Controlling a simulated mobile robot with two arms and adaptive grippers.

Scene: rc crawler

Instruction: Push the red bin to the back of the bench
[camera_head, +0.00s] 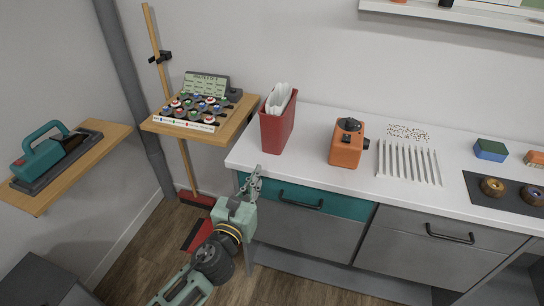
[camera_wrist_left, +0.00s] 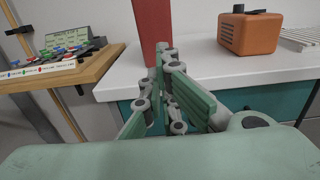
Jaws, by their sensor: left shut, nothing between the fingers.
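The red bin (camera_head: 277,128) stands upright on the white bench (camera_head: 310,163) near its left end, with white papers or folders sticking out of its top. In the left wrist view the lower part of the red bin (camera_wrist_left: 153,28) shows straight ahead, beyond the fingers. My left gripper (camera_head: 257,172) is shut and empty. It is in front of the bin, around the bench's front edge; the head view shows no clear contact with the bin. The fingers (camera_wrist_left: 168,52) overlap the bin's base in the wrist view, so the exact gap is unclear. My right gripper is not in view.
An orange box-shaped device (camera_head: 346,145) stands to the right of the bin, with several white rods (camera_head: 408,163) farther right. A wooden shelf (camera_head: 232,122) with several small coloured items adjoins the left side. The bench behind the bin looks clear up to the wall.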

